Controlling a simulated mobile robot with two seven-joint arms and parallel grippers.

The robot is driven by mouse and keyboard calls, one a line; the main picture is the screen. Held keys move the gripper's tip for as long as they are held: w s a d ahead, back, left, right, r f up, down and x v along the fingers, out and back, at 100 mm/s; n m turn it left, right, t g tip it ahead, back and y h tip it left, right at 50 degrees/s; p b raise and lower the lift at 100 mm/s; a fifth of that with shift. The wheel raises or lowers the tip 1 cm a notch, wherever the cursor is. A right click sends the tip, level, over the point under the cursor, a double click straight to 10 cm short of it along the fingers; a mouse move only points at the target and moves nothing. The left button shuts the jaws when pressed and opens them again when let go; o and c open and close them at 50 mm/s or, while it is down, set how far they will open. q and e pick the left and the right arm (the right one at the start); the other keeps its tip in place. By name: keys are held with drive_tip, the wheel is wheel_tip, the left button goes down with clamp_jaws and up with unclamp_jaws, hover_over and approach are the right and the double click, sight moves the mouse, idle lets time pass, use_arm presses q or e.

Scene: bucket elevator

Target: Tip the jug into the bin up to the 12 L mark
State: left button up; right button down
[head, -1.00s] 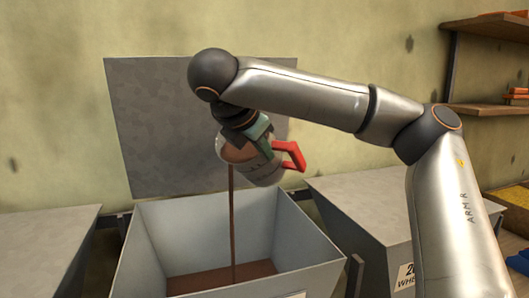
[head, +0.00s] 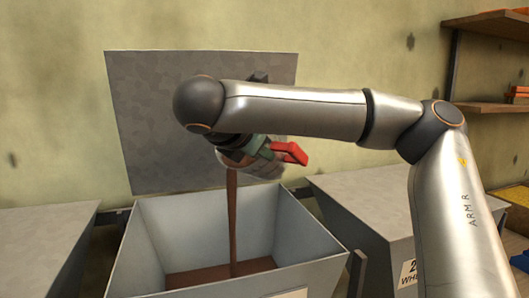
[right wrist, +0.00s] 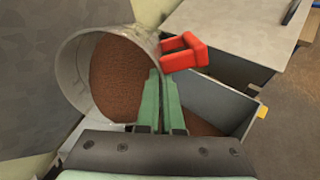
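My right gripper (head: 257,146) is shut on the clear jug (head: 262,170), which has a red handle (head: 290,153). The jug is tilted over the open grey bin (head: 170,234), and a brown stream (head: 232,220) falls from its mouth into the bin. Brown grain covers the part of the bin's floor that shows. In the right wrist view the green fingers (right wrist: 160,100) sit against the jug (right wrist: 75,80), which still holds much brown grain (right wrist: 125,80). I cannot make out a 12 L mark in either view. My left gripper is out of view.
A grey panel (head: 150,120) stands upright behind the bin. Closed grey bins stand at the left (head: 40,235) and right (head: 350,195); the right one carries a partly hidden label. Wooden shelves (head: 490,108) hang at the far right.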

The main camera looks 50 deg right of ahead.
drive_tip(key=shift+s+a+f+t+h+b, duration=0.1)
drive_tip(key=shift+a+f+t+h+b, duration=0.05)
drive_tip(key=shift+f+h+b, duration=0.45)
drive_tip(key=shift+a+f+t+h+b, duration=0.15)
drive_tip(key=shift+f+h+b, duration=0.25)
drive_tip(key=shift+b, duration=0.35)
